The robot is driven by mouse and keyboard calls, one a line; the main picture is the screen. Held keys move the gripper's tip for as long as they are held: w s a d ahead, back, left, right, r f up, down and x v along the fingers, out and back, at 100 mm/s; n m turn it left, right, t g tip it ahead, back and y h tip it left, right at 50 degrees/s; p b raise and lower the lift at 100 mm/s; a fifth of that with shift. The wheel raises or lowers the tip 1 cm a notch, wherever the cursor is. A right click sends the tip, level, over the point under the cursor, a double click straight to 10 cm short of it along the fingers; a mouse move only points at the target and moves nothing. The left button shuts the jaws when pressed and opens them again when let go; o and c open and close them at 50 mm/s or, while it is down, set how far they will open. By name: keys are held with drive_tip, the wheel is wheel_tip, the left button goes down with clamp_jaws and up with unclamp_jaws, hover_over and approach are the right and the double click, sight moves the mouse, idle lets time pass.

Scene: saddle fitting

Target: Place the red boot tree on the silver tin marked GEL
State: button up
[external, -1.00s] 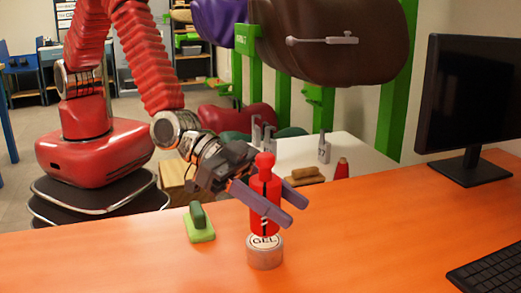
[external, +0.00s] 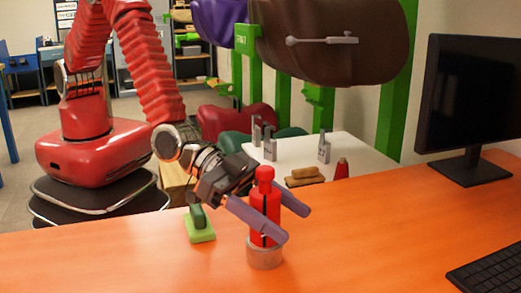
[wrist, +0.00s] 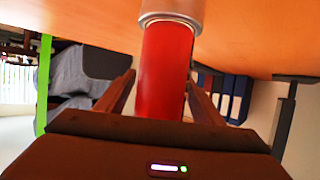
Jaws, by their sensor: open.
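The red boot tree (external: 264,202) stands upright on the silver tin (external: 264,256), whose GEL label is now hidden beneath it. In the wrist view the boot tree (wrist: 167,70) meets the rim of the tin (wrist: 171,18). My gripper (external: 283,225) is open, with one purple finger on each side of the boot tree's body. In the wrist view the fingers (wrist: 162,98) stand apart around it, with a gap visible at the left.
A green block-shaped item (external: 199,226) stands on the orange table (external: 120,262) left of the tin. A monitor (external: 470,100) and keyboard (external: 490,275) are at the right. A white table (external: 345,155) with small tools stands behind. The front of the orange table is clear.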

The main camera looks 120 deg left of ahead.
drive_tip(key=shift+r, duration=0.15)
drive_tip(key=v, duration=1.2)
drive_tip(key=shift+a, duration=0.1)
idle(0.5)
drive_tip(key=s+a+r+g+h, duration=0.1)
drive_tip(key=s+a+r+g, duration=0.1)
drive_tip(key=s+a+r, duration=0.35)
drive_tip(key=s+a+r+g, duration=0.2)
drive_tip(key=s+a+r, duration=0.1)
drive_tip(key=s+r, duration=0.45)
drive_tip(key=s+a+r+g+y, duration=0.1)
drive_tip(key=s+a, duration=0.4)
drive_tip(key=s, duration=0.6)
drive_tip(key=s+a+r+g+y, duration=0.1)
drive_tip(key=s+a, duration=0.4)
drive_tip(key=s, duration=0.7)
wheel_tip(320, 180, up, 2)
drive_tip(key=shift+a+r+n+g, duration=0.15)
drive_tip(key=shift+a+n+g, duration=0.2)
drive_tip(key=shift+g, duration=0.55)
